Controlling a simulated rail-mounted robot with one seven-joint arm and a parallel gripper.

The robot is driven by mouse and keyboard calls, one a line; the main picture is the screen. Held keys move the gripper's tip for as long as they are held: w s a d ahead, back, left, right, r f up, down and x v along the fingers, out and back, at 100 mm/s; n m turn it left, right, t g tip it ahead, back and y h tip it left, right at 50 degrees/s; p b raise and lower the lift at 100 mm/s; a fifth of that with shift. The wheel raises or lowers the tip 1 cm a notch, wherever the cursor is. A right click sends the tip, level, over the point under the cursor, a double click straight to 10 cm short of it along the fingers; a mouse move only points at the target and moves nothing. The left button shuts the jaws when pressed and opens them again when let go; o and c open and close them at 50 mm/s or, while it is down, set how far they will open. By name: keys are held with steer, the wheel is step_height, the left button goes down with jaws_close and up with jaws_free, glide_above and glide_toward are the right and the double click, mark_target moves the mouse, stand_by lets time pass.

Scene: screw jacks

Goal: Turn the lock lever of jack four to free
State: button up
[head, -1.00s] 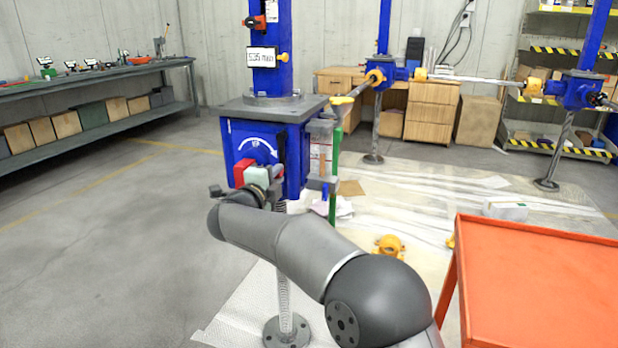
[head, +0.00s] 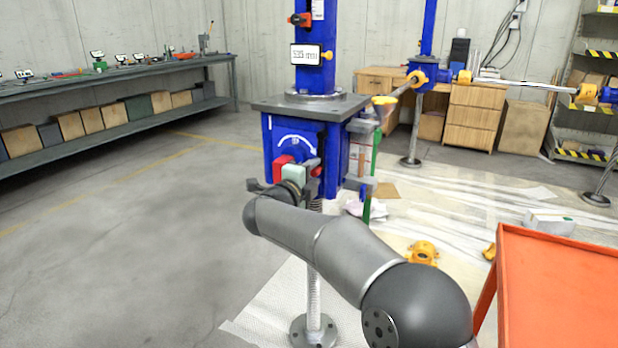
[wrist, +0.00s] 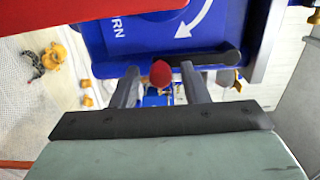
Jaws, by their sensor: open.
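The nearest blue screw jack (head: 305,150) stands upright ahead; no number on it is readable. Its front carries a curved white arrow, and the wrist view shows its blue face (wrist: 145,35) with the arrow and part of a word. A dark lever bar (wrist: 215,57) lies across that face. A round red knob (wrist: 160,74) shows between the fingers of my gripper (wrist: 160,70), which is open around it. I cannot tell whether either finger touches it. In the head view my gripper (head: 310,170) is close against the jack's front, its fingers partly hidden.
A display (head: 311,55) and a red handle (head: 300,19) sit on the jack's column. An orange table (head: 560,280) stands at the right front. Yellow fittings (head: 423,252) lie on the floor sheet. A workbench (head: 130,70) runs along the left wall; the left floor is clear.

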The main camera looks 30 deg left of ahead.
steer(key=s+d+p, duration=0.1)
steer(key=s, duration=1.6)
steer(key=shift+s+d, duration=0.2)
steer(key=shift+d, duration=0.2)
